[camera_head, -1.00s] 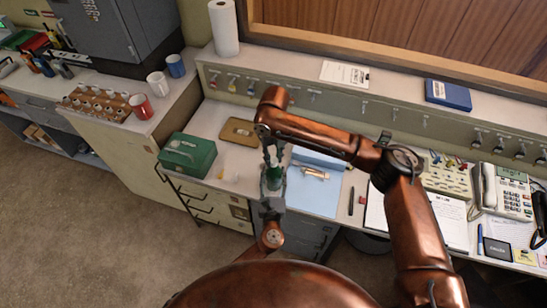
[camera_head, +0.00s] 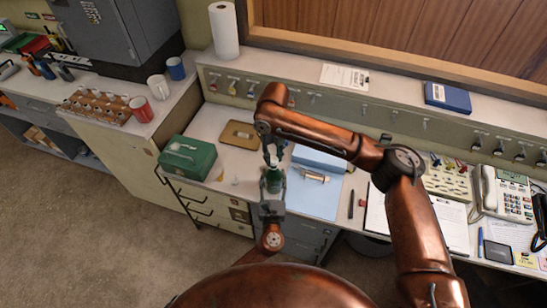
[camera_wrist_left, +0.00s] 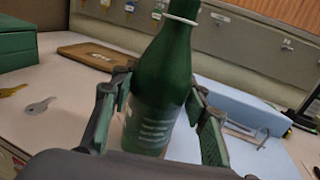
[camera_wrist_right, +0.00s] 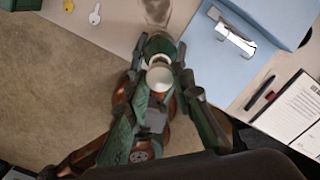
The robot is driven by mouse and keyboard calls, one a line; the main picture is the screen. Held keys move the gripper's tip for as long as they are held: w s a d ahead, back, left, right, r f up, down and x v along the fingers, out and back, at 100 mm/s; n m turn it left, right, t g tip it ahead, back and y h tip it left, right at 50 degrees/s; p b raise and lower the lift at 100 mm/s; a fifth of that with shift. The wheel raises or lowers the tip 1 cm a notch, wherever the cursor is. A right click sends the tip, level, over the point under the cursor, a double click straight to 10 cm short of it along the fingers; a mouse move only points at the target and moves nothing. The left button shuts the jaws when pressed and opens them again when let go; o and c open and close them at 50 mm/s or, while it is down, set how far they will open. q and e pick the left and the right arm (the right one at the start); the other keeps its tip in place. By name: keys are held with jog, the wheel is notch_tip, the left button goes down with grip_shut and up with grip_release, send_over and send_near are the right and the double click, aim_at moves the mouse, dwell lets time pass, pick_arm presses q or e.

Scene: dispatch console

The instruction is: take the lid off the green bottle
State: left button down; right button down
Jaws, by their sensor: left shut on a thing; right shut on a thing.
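The green bottle (camera_head: 273,186) stands upright near the desk's front edge. My left gripper (camera_wrist_left: 160,97) is shut around its body; in the left wrist view the bottle (camera_wrist_left: 162,80) shows a pale ring on its neck, and its top is out of frame. My right gripper (camera_head: 272,158) comes from above, over the bottle. In the right wrist view it is shut on the white lid (camera_wrist_right: 159,78), at the bottle's mouth end. A pale ring shows just behind the lid. I cannot tell whether the lid touches the bottle.
A green box (camera_head: 187,158) and a brown board (camera_head: 238,134) lie left of the bottle. Keys (camera_wrist_right: 95,15) lie on the desk. Papers and a phone (camera_head: 505,195) are farther right.

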aim_at(273, 159)
pick_arm(q)
jog(key=shift+s+a+f, duration=0.1)
jog(key=shift+a+f, duration=0.05)
jog(key=shift+f, duration=0.4)
pick_arm(e)
jog(key=shift+r, duration=1.95)
pick_arm(q)
jog(key=c, duration=1.5)
grip_release()
jog(key=o, duration=0.3)
jog(key=shift+r, duration=0.15)
pick_arm(e)
jog(key=shift+w+f, duration=0.1)
jog(key=shift+w, duration=0.05)
pick_arm(q)
jog(key=shift+o, duration=0.8)
jog(key=shift+r, duration=0.15)
